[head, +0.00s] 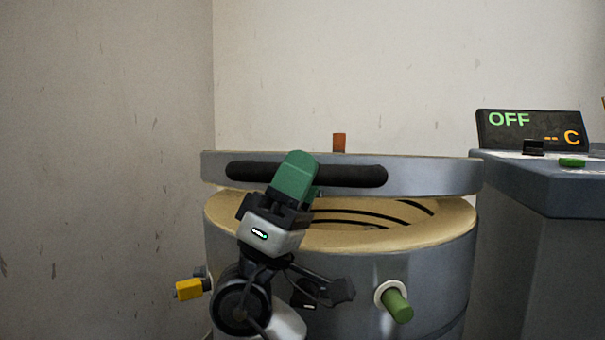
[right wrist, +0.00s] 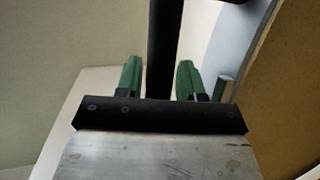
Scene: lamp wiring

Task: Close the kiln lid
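The kiln (head: 345,262) is a round grey drum with a cream rim and dark coil lines inside. Its grey lid (head: 430,178) sits above the rim, nearly level, with a gap at the front. A black bar handle (head: 350,175) runs along the lid's front edge. My left gripper is not in view.
A grey cabinet (head: 545,185) stands at the right, with a display (head: 530,130) reading "OFF" and "-- C" and a green button (head: 572,162). A green peg (head: 397,304) and a yellow part (head: 188,289) stick out from the kiln. An orange block (head: 339,142) shows above the lid.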

